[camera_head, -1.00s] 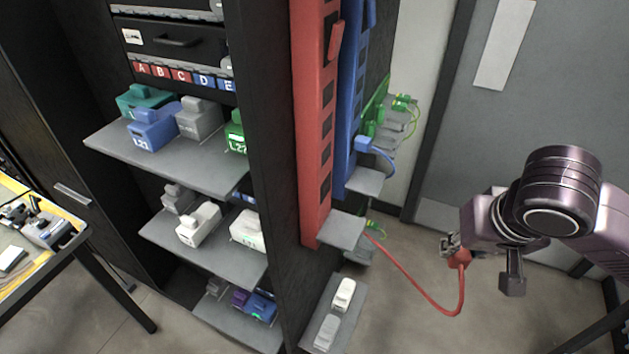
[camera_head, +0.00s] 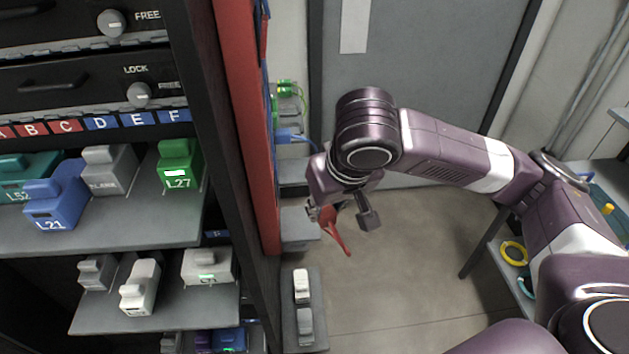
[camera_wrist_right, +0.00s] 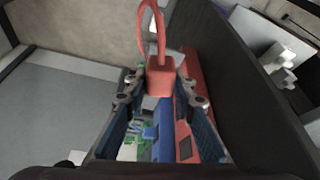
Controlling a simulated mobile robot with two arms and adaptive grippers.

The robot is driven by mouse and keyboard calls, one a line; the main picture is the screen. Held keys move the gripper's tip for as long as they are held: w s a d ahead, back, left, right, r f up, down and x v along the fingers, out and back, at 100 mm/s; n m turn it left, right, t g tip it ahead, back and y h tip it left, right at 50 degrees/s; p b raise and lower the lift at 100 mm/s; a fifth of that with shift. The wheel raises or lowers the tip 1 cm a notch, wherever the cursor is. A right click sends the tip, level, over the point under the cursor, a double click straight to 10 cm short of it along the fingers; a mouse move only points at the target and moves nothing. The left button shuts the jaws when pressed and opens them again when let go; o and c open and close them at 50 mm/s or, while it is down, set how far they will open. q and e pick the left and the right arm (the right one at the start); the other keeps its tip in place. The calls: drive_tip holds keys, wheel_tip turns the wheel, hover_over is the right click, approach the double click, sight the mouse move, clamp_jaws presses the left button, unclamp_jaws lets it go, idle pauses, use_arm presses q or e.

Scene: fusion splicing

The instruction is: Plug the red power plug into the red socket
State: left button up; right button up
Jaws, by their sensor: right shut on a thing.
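My right gripper (camera_head: 322,212) is shut on the red power plug (camera_head: 328,214), just right of the rack's side. In the right wrist view the plug (camera_wrist_right: 160,76) sits between the two fingertips (camera_wrist_right: 158,92), with its red cable looping away from it. The red socket strip (camera_head: 252,120) runs upright along the rack's side; its socket face is turned mostly away in the head view. In the right wrist view the red strip (camera_wrist_right: 184,140) shows beyond the plug with dark socket openings, beside a blue strip (camera_wrist_right: 164,135). The plug is apart from the strip. My left gripper is not in view.
A blue plug (camera_head: 290,136) with its cable and green plugs (camera_head: 287,90) are behind the red strip. Small grey shelves (camera_head: 297,225) jut out beside it. A shelf of labelled modules (camera_head: 120,230) stands at left. Open floor (camera_head: 400,270) lies below my right arm.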

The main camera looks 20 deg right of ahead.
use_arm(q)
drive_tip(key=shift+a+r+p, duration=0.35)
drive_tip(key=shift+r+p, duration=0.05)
use_arm(e)
drive_tip(key=shift+w+a+n, duration=0.2)
drive_tip(key=shift+w+n, duration=0.3)
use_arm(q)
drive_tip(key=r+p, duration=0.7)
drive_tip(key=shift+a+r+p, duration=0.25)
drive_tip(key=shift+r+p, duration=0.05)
use_arm(e)
drive_tip(key=w+d+f+n+g+y, duration=0.1)
drive_tip(key=w+d+f+n+y, duration=0.1)
drive_tip(key=w+n, duration=0.3)
drive_tip(key=w+d+f+n+g+y, duration=0.1)
drive_tip(key=w+f+n+g+y, duration=0.1)
drive_tip(key=w+n, duration=0.4)
drive_tip(key=f+n, duration=0.1)
drive_tip(key=n, duration=0.1)
drive_tip(key=shift+d+f+n, duration=0.25)
drive_tip(key=shift+d+n, duration=0.1)
drive_tip(key=shift+n, duration=0.05)
